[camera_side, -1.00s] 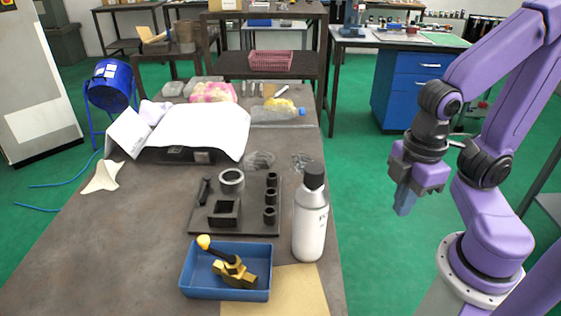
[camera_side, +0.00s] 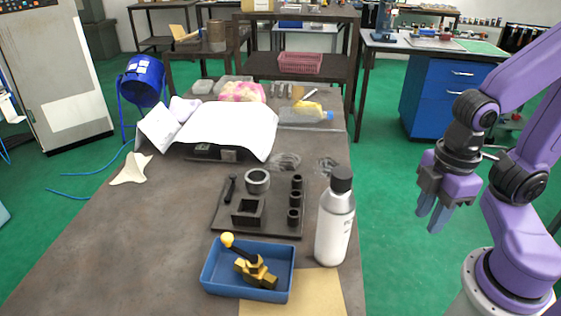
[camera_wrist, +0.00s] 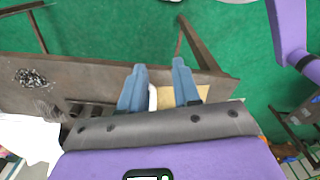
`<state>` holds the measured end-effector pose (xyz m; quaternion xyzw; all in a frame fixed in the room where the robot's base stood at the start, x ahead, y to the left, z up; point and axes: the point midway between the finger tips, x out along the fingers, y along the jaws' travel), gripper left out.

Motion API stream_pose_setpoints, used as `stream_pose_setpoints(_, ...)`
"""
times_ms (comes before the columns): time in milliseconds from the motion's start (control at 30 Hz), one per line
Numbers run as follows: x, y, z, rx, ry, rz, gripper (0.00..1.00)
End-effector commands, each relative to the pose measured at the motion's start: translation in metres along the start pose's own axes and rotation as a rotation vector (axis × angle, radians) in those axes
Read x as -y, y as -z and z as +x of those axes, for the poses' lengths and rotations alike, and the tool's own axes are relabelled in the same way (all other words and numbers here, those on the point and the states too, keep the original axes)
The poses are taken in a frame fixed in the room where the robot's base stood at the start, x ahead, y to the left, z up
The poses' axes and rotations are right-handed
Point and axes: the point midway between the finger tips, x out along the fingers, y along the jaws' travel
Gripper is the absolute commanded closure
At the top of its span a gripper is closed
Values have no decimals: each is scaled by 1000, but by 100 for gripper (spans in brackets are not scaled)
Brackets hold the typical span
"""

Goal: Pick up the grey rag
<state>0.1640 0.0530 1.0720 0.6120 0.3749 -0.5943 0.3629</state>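My gripper (camera_side: 432,212) hangs in the air to the right of the table in the side view. Its two blue fingers also show in the wrist view (camera_wrist: 158,88), apart and holding nothing. No single item is clearly the grey rag. A greyish folded item (camera_side: 203,87) lies at the table's back left, beside a pink and white cloth (camera_side: 243,92). An off-white crumpled cloth (camera_side: 131,169) lies at the left edge. All of these are far from my gripper.
A white bottle (camera_side: 334,225) stands near the table's right edge, closest to my gripper. A blue tray (camera_side: 217,286) holds a yellow-handled brass part. A dark fixture plate (camera_side: 272,222) carries several parts. A white sheet (camera_side: 228,126) covers something behind it. The left table surface is clear.

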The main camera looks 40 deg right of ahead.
Motion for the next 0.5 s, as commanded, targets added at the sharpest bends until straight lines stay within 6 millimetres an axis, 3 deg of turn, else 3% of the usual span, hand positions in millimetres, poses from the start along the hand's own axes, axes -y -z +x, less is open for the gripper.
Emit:
stream_pose_setpoints(33,0,0,0,0,0,0,51)
stream_pose_setpoints(167,0,0,0,0,0,0,9)
stream_pose_setpoints(500,0,1,-3,-2,0,0,7)
